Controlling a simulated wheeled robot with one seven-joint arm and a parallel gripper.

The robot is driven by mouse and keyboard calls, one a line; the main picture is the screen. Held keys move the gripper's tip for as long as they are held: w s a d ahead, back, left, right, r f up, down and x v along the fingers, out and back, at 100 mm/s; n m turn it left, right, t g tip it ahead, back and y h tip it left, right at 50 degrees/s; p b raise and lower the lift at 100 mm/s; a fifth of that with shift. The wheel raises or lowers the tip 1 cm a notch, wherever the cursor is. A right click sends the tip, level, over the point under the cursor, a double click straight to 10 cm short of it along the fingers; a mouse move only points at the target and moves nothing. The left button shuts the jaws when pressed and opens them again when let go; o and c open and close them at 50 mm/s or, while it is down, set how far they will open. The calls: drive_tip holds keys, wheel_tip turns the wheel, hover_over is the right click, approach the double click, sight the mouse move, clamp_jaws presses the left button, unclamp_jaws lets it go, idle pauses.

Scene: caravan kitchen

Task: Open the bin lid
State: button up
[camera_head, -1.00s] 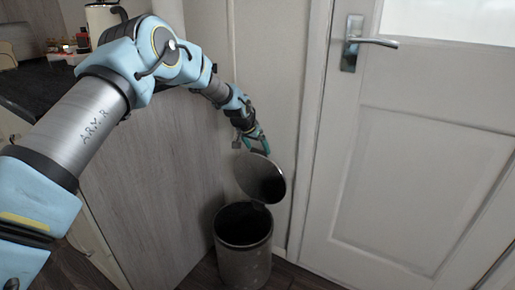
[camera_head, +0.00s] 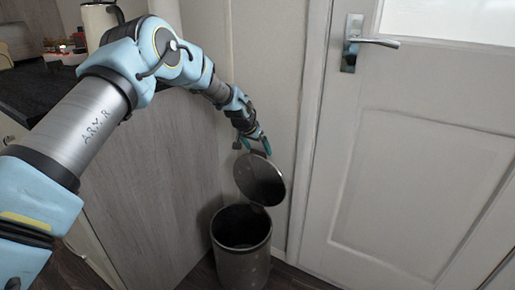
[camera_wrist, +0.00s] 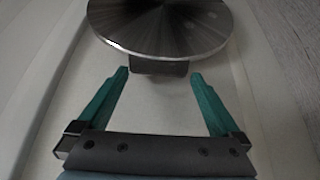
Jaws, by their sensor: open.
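The bin (camera_head: 243,262) is a dark metal cylinder on the floor, between the grey cabinet side and the white door. Its round lid (camera_head: 259,180) stands tilted up, nearly upright, at the back right of the rim, and the dark inside of the bin shows. My gripper (camera_head: 262,145) is just above the lid's upper edge, with nothing between its fingers. In the wrist view the green fingers (camera_wrist: 160,83) are spread apart, and the lid's shiny round face (camera_wrist: 160,22) lies beyond the fingertips. I cannot tell whether a finger touches the lid.
The white door (camera_head: 408,180) with its metal handle (camera_head: 372,42) is to the right. The grey wood-grain cabinet side (camera_head: 150,190) is close on the left, with a dark worktop (camera_head: 35,88) above it. A strip of wall stands behind the bin.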

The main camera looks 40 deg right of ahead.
drive_tip(key=v, duration=1)
drive_tip(key=shift+a+r, duration=0.15)
drive_tip(key=shift+r, duration=0.2)
drive_tip(key=shift+s, duration=0.1)
